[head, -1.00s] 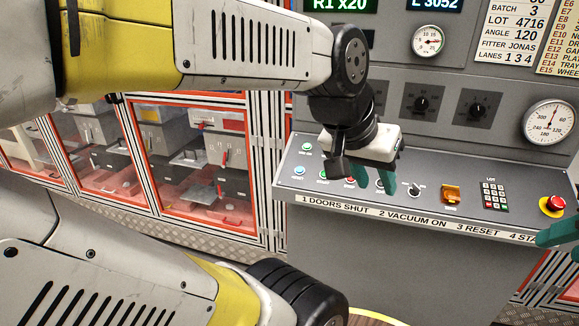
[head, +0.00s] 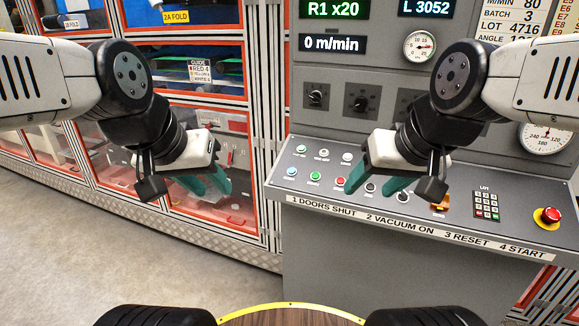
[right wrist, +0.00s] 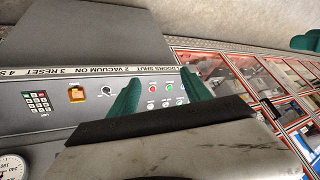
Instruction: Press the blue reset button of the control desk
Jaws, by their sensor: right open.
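The control desk (head: 420,212) stands at the right with a sloping button panel. The blue button (head: 292,171) is at the left end of its front row, left of a green button (head: 315,176) and a red button (head: 340,181). My right gripper (head: 372,188) is open and empty in front of the panel, to the right of the blue button in the head view. The right wrist view shows its two teal fingers (right wrist: 162,80) apart, with coloured buttons between them. My left gripper (head: 205,189) appears open and empty, left of the desk, in front of the glazed cabinets.
A red emergency button (head: 550,215), a keypad (head: 487,206) and an orange switch (head: 440,205) are on the desk's right part. Dials and displays rise behind it. Red-framed cabinets (head: 205,120) stand to the left. The floor at lower left is clear.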

